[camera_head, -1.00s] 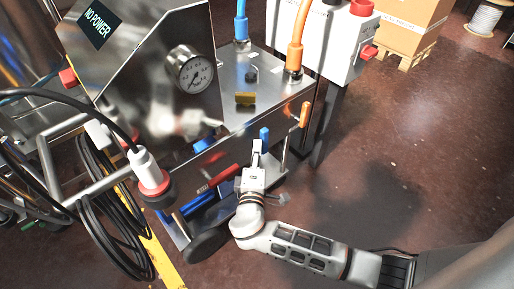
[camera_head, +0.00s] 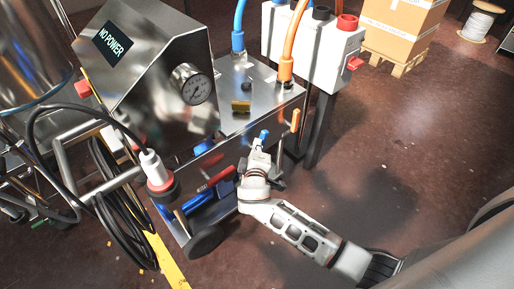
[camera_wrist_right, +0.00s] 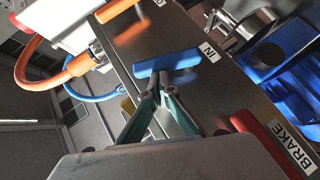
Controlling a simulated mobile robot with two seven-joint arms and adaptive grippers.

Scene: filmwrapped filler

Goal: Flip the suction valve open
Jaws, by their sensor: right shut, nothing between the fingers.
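The blue valve handle (camera_head: 264,135), a flat bar on the front of the steel machine, shows beyond my right gripper. In the right wrist view the blue handle (camera_wrist_right: 180,62) lies crosswise beside a label reading "IN" (camera_wrist_right: 208,52). My right gripper (camera_head: 259,147) is shut and empty. In the right wrist view its fingertips (camera_wrist_right: 157,84) are right at the underside of the blue bar; I cannot tell if they touch. An orange handle (camera_head: 295,120) stands to the right of the blue one. My left gripper is out of view.
A red brake lever (camera_head: 216,178) sits left of my right gripper; its "BRAKE" label (camera_wrist_right: 293,151) shows in the right wrist view. Blue (camera_head: 238,40) and orange (camera_head: 286,60) hoses rise from the top. A power plug (camera_head: 157,172) hangs left.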

